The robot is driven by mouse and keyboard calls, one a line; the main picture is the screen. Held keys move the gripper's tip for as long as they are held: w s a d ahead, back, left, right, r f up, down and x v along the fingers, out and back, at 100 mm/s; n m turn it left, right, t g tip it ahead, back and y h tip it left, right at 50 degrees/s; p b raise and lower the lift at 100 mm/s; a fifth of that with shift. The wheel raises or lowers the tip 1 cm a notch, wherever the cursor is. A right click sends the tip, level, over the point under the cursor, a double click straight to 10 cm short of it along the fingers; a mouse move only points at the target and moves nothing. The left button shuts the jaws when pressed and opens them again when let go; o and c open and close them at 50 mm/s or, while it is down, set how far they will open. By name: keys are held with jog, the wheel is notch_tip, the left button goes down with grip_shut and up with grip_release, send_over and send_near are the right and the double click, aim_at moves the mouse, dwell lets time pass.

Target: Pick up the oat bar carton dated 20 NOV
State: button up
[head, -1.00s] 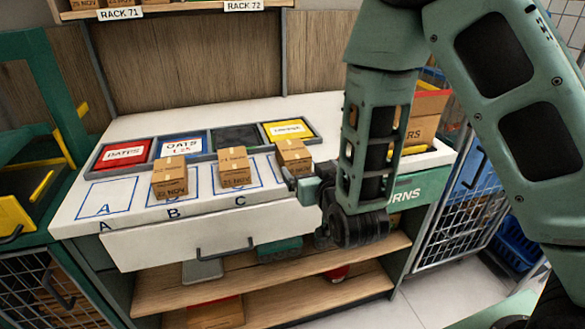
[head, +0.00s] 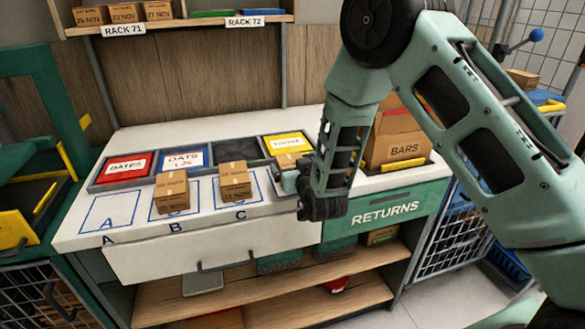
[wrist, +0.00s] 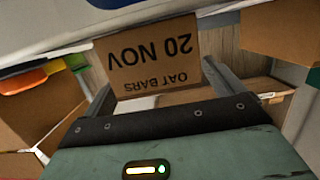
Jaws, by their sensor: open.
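The oat bar carton dated 20 NOV (wrist: 150,60) is brown cardboard, and its printed face shows upside down in the wrist view. In the head view a brown carton (head: 288,160) to the right of spot C is mostly hidden behind my gripper (head: 287,182). In the wrist view my gripper (wrist: 158,78) is open, with one finger on each side of the 20 NOV carton. I cannot tell whether the fingers touch it. Two similar cartons stand on the counter, one at B (head: 172,192) and one at C (head: 235,180).
Trays marked dates (head: 124,166) and oats (head: 184,157), a dark tray and a yellow-labelled tray line the counter's back. A large BARS box (head: 398,150) stands at the right, above the RETURNS panel (head: 385,212). Spot A (head: 110,212) is empty.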

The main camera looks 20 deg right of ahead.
jog(key=shift+w+f, duration=0.25)
jog(key=shift+w, duration=0.9)
jog(key=c, duration=1.2)
jog(key=shift+r, duration=0.1)
